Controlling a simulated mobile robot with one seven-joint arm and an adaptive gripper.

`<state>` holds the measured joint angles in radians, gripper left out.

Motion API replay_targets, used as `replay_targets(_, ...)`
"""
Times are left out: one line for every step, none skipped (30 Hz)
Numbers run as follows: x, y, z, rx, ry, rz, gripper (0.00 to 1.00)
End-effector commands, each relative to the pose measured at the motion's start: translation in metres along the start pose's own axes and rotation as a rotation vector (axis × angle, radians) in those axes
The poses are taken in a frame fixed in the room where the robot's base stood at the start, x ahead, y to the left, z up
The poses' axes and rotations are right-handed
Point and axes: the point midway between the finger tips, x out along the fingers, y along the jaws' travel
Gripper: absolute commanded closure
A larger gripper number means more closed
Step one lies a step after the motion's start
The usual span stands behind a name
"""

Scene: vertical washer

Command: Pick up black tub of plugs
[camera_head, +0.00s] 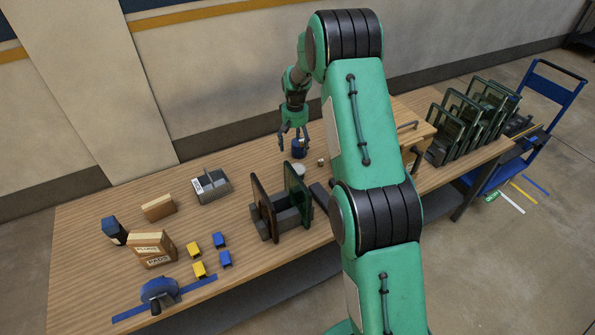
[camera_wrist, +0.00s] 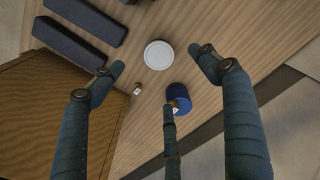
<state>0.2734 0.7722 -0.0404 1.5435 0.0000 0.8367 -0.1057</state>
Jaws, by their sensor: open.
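A small round dark blue tub (camera_head: 299,150) stands on the wooden bench near its back edge. It also shows in the wrist view (camera_wrist: 181,92), with an orange and white label on its side. I cannot read that label, so I cannot tell if this is the tub of plugs. My gripper (camera_head: 294,133) points down just above the tub in the head view. In the wrist view, my gripper (camera_wrist: 160,80) has its fingers spread apart and nothing between them is held. The middle finger partly covers the tub's lower side.
A white disc (camera_wrist: 159,55) and a small labelled jar (camera_wrist: 137,89) lie close to the tub. A wooden box (camera_wrist: 45,115) and dark bars (camera_wrist: 83,20) are nearby. A dark rack with upright boards (camera_head: 290,218) and a grey caddy (camera_head: 213,187) stand further left.

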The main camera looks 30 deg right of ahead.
Motion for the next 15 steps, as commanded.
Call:
replay_targets(0.010,0.005,-0.003,0.004,-0.009,-0.001,0.24)
replay_targets(0.015,0.007,-0.005,0.005,-0.012,-0.001,0.24)
replay_targets(0.022,0.009,-0.007,0.007,-0.017,-0.002,0.24)
replay_targets(0.026,0.011,-0.009,0.008,-0.019,-0.002,0.24)
replay_targets(0.030,0.013,-0.009,0.009,-0.022,-0.002,0.24)
replay_targets(0.035,0.014,-0.010,0.010,-0.025,-0.002,0.24)
replay_targets(0.037,0.015,-0.011,0.011,-0.026,-0.003,0.24)
replay_targets(0.039,0.016,-0.012,0.011,-0.027,-0.003,0.24)
replay_targets(0.041,0.016,-0.013,0.012,-0.028,-0.003,0.24)
replay_targets(0.042,0.017,-0.013,0.012,-0.028,-0.003,0.24)
replay_targets(0.043,0.017,-0.013,0.012,-0.029,-0.003,0.24)
replay_targets(0.044,0.017,-0.013,0.012,-0.029,-0.003,0.24)
replay_targets(0.044,0.017,-0.013,0.012,-0.029,-0.003,0.24)
replay_targets(0.045,0.017,-0.013,0.012,-0.030,-0.003,0.24)
replay_targets(0.045,0.017,-0.013,0.012,-0.029,-0.003,0.24)
